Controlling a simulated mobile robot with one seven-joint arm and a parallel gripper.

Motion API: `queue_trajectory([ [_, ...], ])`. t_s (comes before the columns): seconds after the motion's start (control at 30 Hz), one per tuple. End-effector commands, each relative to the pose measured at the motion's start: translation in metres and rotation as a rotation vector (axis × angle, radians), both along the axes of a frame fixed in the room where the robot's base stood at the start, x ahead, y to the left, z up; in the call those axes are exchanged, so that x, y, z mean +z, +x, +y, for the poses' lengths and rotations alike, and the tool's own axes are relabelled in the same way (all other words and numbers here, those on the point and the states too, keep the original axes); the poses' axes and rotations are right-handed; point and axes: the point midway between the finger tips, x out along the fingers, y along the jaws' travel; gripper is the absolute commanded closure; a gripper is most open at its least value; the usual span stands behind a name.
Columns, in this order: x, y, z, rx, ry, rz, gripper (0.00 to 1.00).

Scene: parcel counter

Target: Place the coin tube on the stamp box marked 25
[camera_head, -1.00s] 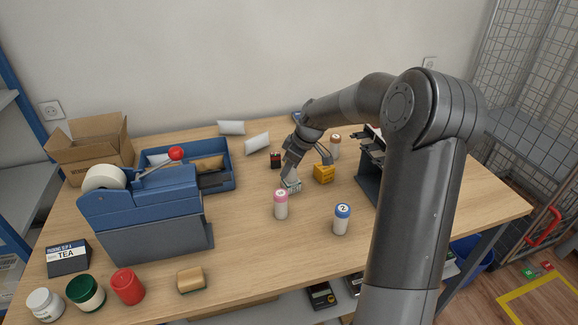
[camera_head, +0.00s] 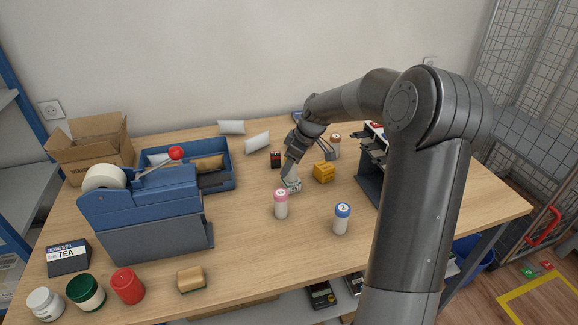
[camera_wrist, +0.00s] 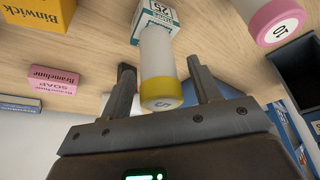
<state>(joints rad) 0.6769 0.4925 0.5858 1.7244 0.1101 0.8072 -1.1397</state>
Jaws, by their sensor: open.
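The coin tube (camera_wrist: 158,60) is pale with a yellow cap marked 5. In the wrist view it stands between the two fingers of my gripper (camera_wrist: 162,76), with a gap on each side. My gripper is open around it. The tube's far end meets the stamp box marked 25 (camera_wrist: 158,12), and it appears to rest on that box. In the head view my gripper (camera_head: 291,165) is over the small pale box (camera_head: 293,187), and the tube is mostly hidden by the fingers.
A pink-capped tube (camera_head: 281,204) stands just in front of the box, and a blue-capped tube (camera_head: 342,218) stands to its right. A yellow box (camera_head: 324,172) is close on the right, a dark red box (camera_head: 275,160) behind. The front middle of the table is clear.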

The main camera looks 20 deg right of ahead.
Motion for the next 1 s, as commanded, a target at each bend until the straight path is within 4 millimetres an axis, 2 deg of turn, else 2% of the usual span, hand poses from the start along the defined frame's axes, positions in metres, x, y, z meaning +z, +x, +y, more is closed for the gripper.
queue_trajectory([
  [0.3, 0.065, -0.016, -0.022, -0.002, -0.003, -0.004, 0.43],
  [0.4, 0.080, -0.020, -0.026, -0.003, -0.002, -0.004, 0.43],
  [0.6, 0.096, -0.026, -0.030, -0.003, -0.005, 0.000, 0.43],
  [0.77, 0.107, -0.044, -0.012, -0.041, -0.046, 0.020, 0.43],
  [0.87, 0.116, -0.068, 0.007, -0.103, -0.094, 0.036, 0.43],
  [1.0, 0.131, -0.110, 0.031, -0.219, -0.154, 0.042, 0.43],
])
